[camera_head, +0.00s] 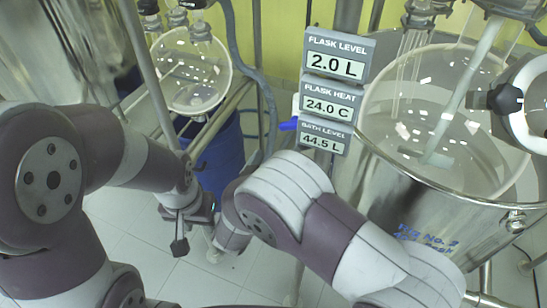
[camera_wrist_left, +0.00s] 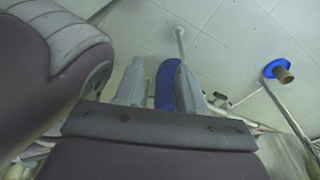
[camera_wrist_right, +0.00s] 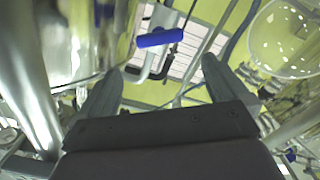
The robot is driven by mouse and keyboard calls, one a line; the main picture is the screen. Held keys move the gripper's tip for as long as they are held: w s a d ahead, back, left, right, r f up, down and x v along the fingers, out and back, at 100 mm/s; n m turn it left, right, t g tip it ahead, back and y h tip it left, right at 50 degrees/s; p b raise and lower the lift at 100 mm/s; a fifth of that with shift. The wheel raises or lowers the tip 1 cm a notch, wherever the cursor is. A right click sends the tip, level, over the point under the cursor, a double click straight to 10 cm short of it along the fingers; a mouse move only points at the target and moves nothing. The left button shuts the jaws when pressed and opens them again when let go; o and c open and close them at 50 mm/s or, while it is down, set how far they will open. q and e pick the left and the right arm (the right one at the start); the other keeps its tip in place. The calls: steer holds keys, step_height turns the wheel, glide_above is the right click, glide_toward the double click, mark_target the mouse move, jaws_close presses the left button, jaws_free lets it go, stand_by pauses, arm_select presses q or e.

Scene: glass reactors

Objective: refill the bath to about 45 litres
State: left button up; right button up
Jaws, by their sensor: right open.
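The bath is the steel vessel (camera_head: 440,215) at the right of the head view, with a round glass flask (camera_head: 450,120) inside. The bath level display (camera_head: 324,139) reads 44.5 L. A blue handle (camera_head: 288,125) shows beside the displays. In the right wrist view a blue handle (camera_wrist_right: 158,38) lies ahead of my open, empty right gripper (camera_wrist_right: 163,78). My left gripper (camera_head: 182,225) is over the floor at the left-centre. In the left wrist view its fingers (camera_wrist_left: 152,80) stand a little apart, with a blue part (camera_wrist_left: 165,85) showing between them; whether they grip it is unclear.
The flask level display (camera_head: 337,65) reads 2.0 L and the flask heat display (camera_head: 328,106) reads 24.0 C. Another glass flask (camera_head: 190,75) hangs at the back left, near a blue drum (camera_head: 220,160). Metal posts and hoses crowd the space between the vessels. Tiled floor (camera_head: 130,235) lies below.

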mark_target(291, 127)
arm_select(q)
steer(key=o, duration=1)
step_height(291, 127, up, 5)
steer(key=p, duration=0.5)
steer(key=shift+r, duration=0.1)
steer(key=shift+o, duration=0.5)
steer(key=shift+w+r+p, duration=0.3)
steer(key=shift+r+p, duration=0.65)
steer(key=shift+p, duration=0.15)
arm_select(e)
steer(key=p+x, duration=0.3)
steer(key=x, duration=0.9)
steer(key=shift+w+d, duration=0.1)
steer(key=shift+w, duration=0.25)
arm_select(q)
step_height(291, 127, up, 3)
steer(key=shift+s+r, duration=0.1)
arm_select(e)
steer(key=c, duration=0.7)
